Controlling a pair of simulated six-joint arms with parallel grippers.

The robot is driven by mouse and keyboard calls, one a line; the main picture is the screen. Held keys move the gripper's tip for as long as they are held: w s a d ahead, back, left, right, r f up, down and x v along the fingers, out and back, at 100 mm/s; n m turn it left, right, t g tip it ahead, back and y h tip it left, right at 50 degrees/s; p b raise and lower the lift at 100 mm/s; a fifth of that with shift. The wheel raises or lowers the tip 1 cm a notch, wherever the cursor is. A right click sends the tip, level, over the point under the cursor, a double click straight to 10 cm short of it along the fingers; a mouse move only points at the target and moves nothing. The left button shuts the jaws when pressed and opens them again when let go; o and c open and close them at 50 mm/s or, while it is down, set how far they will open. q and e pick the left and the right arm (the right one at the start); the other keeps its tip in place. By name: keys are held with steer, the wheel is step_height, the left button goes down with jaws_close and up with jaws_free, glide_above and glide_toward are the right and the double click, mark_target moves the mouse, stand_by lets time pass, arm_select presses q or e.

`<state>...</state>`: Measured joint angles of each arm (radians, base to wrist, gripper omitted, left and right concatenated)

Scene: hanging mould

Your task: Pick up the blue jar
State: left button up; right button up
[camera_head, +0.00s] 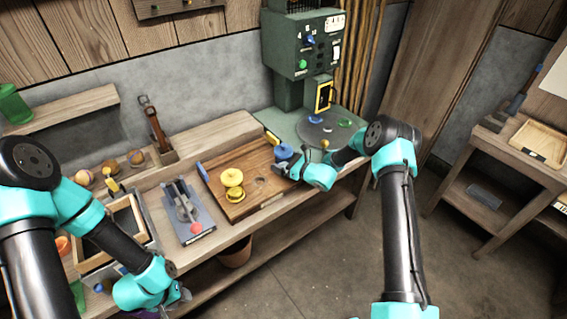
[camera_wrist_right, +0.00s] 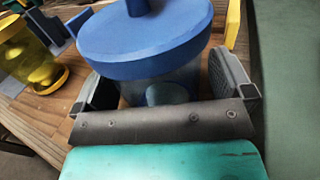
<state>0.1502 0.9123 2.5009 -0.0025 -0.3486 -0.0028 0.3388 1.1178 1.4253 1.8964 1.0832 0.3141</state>
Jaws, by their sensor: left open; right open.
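The blue jar (camera_head: 283,151) stands upright on the wooden board at its right side. In the right wrist view the jar's blue lid (camera_wrist_right: 148,38) with a knob fills the upper middle, over a clear body (camera_wrist_right: 160,90) with something pale inside. My right gripper (camera_head: 292,166) is at the jar. Its two fingers (camera_wrist_right: 168,85) are open, one on each side of the clear body, below the lid; I cannot tell whether they touch it. My left gripper (camera_head: 178,300) is low at the left, near the bench's front edge, away from the jar; its fingers are hardly visible.
A yellow jar (camera_head: 233,180) stands on the wooden board (camera_head: 232,162), left of the blue one. A grey clamp fixture (camera_head: 187,207) lies further left. A green machine (camera_head: 303,50) with a round plate (camera_head: 318,132) stands behind right. Open floor lies in front.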

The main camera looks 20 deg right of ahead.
mark_target(284, 154)
steer(key=shift+c, duration=0.5)
steer(key=c, duration=1.1)
steer(key=shift+c, duration=0.2)
steer(key=shift+r, duration=0.1)
steer(key=shift+r, duration=0.45)
step_height(284, 154, up, 2)
steer(key=shift+r, duration=0.2)
steer(key=s+a, duration=0.2)
steer(key=s, duration=0.5)
steer(key=s+a+r, duration=0.1)
steer(key=s+a, duration=0.1)
steer(key=s, duration=0.6)
steer(key=shift+s+a+r, duration=0.2)
steer(key=shift+r, duration=0.1)
